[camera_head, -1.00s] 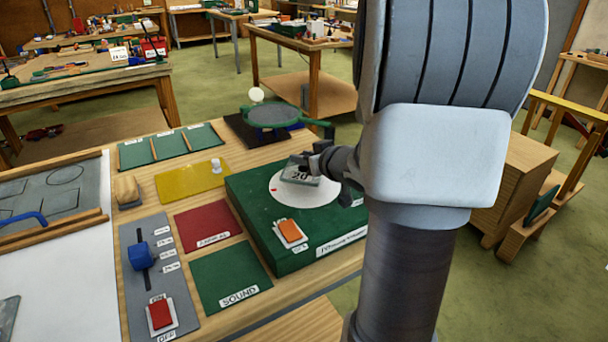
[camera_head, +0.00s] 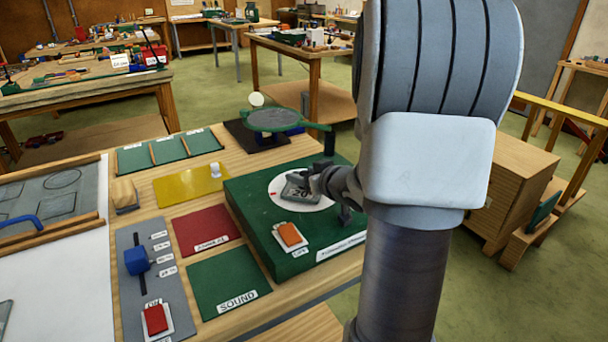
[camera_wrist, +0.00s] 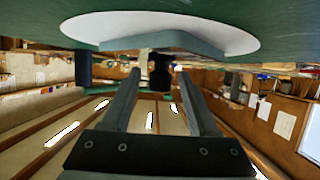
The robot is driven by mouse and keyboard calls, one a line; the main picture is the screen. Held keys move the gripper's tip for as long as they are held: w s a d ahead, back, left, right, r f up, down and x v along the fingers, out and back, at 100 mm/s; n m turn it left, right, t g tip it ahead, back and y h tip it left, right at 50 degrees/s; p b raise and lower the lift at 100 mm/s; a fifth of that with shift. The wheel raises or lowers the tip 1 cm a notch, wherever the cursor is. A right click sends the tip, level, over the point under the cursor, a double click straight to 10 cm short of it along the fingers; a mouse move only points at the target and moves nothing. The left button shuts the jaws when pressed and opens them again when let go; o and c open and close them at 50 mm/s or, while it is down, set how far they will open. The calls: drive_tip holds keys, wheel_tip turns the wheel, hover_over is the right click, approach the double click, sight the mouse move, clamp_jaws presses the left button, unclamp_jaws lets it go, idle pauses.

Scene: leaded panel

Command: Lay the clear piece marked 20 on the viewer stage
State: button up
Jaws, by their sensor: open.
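The clear grey piece marked 20 (camera_head: 297,192) lies on the white round stage (camera_head: 276,181) of the green viewer box (camera_head: 248,205). In the wrist view the piece (camera_wrist: 165,42) shows as a grey-green slab against the white stage (camera_wrist: 90,28), with the picture seeming upside down. My gripper (camera_head: 318,184) is at the right side of the piece, close to it. In the wrist view my gripper (camera_wrist: 158,73) has its two fingers apart, with nothing seen between them. My fingers and wrist hide part of the piece and the stage's right side in the head view.
An orange switch (camera_head: 289,234) is on the viewer box's front left. A round green lens on a stand (camera_head: 272,120) is behind the box. Yellow (camera_head: 185,186), red (camera_head: 207,230) and green SOUND (camera_head: 228,284) panels lie to the left, with a blue-knobbed slider (camera_head: 137,260).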

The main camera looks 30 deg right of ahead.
drive_tip(key=shift+r, duration=0.15)
drive_tip(key=shift+s+r, duration=0.2)
drive_tip(key=shift+s, duration=0.1)
drive_tip(key=p+v, duration=0.3)
drive_tip(key=v, duration=0.6)
drive_tip(key=shift+s+r, duration=0.2)
drive_tip(key=shift+s, duration=0.15)
drive_tip(key=shift+v, duration=0.75)
drive_tip(key=shift+f, duration=0.15)
